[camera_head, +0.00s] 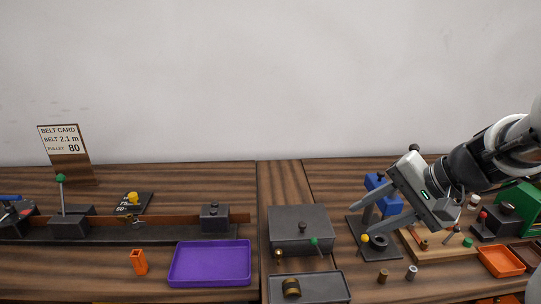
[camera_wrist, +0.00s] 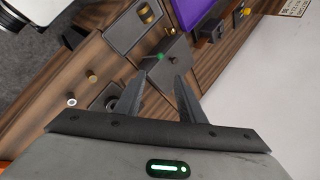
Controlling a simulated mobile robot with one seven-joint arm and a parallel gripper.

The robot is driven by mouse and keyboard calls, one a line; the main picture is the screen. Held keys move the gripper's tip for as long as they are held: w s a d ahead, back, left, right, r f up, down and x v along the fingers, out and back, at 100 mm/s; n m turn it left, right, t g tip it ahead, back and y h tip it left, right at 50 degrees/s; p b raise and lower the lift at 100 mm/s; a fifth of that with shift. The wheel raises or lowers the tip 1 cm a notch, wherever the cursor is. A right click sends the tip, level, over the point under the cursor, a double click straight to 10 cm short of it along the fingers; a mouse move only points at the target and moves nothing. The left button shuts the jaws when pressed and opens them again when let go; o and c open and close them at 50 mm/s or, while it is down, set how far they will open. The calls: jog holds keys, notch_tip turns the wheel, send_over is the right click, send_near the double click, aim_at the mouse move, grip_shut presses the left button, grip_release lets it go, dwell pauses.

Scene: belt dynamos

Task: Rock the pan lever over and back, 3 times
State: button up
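A short lever with a green knob (camera_head: 315,242) leans at the front right of a dark grey box (camera_head: 290,222); I take it for the pan lever, though no label shows. In the wrist view the green knob (camera_wrist: 160,56) lies just beyond the fingertips, and the grey box (camera_wrist: 180,52) is around it. My gripper (camera_head: 356,231) is open and empty, to the right of the lever, with its fingers pointing left toward the box. The two fingers show spread apart in the wrist view (camera_wrist: 159,80). Nothing is between them.
A shallow grey tray (camera_head: 335,284) with a brass piece stands in front of the box. A purple tray (camera_head: 170,275) lies left. A blue device (camera_head: 378,190) stands behind my gripper. Another green-knobbed lever (camera_head: 60,179) stands far left. Small cylinders (camera_head: 383,276) lie front right.

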aim_at(316, 241)
jog(key=b+x, duration=0.3)
jog(key=x, duration=1.3)
jog(key=shift+a+f, duration=0.15)
jog(key=shift+f, duration=0.15)
jog(key=shift+s, duration=0.1)
grip_shut()
